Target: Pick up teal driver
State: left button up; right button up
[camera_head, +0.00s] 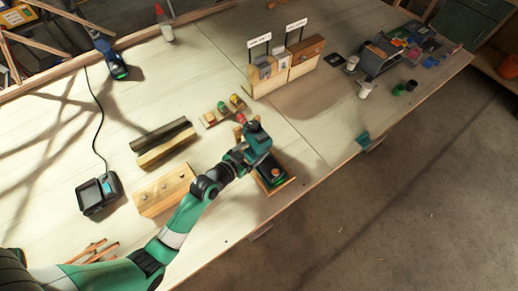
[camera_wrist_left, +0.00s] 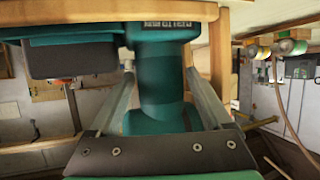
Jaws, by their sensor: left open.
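The teal driver (camera_wrist_left: 160,70) shows close up in the left wrist view, with a thick teal handle and a dark block (camera_wrist_left: 70,58) to its left. In the head view, a black and green tool part with a red spot (camera_head: 274,171) lies at a wooden holder near the table's front edge; the arm partly covers it. My left gripper (camera_head: 262,157) is over it. In the left wrist view its two grey fingers (camera_wrist_left: 160,85) stand open on either side of the handle, with narrow gaps. My right gripper is not in view.
A wooden block (camera_head: 165,192) and dark and light laths (camera_head: 163,143) lie left of my gripper. A small rack of coloured items (camera_head: 222,111) is behind it. A black charger (camera_head: 98,195) with a cord and another tool (camera_head: 112,60) stand at the left. The table edge is close in front.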

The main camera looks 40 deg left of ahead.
pick_arm(q)
jog(key=shift+c, duration=0.3)
grip_shut()
jog(key=shift+r, duration=0.25)
